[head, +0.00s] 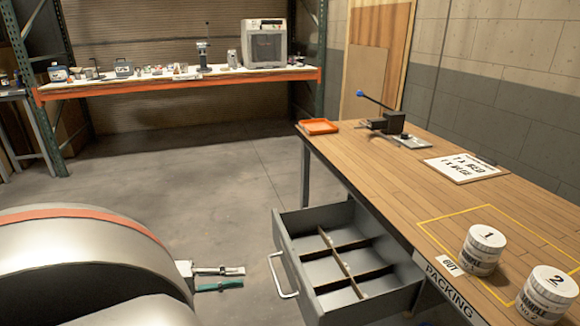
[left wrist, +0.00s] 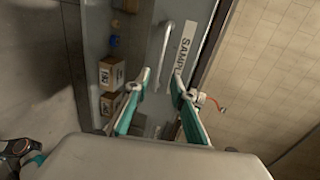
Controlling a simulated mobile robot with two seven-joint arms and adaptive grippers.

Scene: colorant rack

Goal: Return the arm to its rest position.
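My left gripper (head: 243,277) comes in low at the left in the head view, in front of the open drawer's left side and apart from its handle. In the left wrist view its two teal-padded fingers (left wrist: 162,74) stand apart with nothing between them. Behind the fingertips, that view shows a grey front with a bar handle (left wrist: 165,48) and a "SAMPL..." label (left wrist: 187,47); I see no clear contact. My grey arm covers the lower left of the head view. My right gripper cannot be made out.
The grey drawer (head: 291,250) is pulled out; its compartments look empty. Jars 1 (head: 483,250) and 2 (head: 546,297) stand on the wooden bench (head: 400,172). An orange tray (head: 319,126) lies at its far end. The floor (head: 190,170) is clear.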

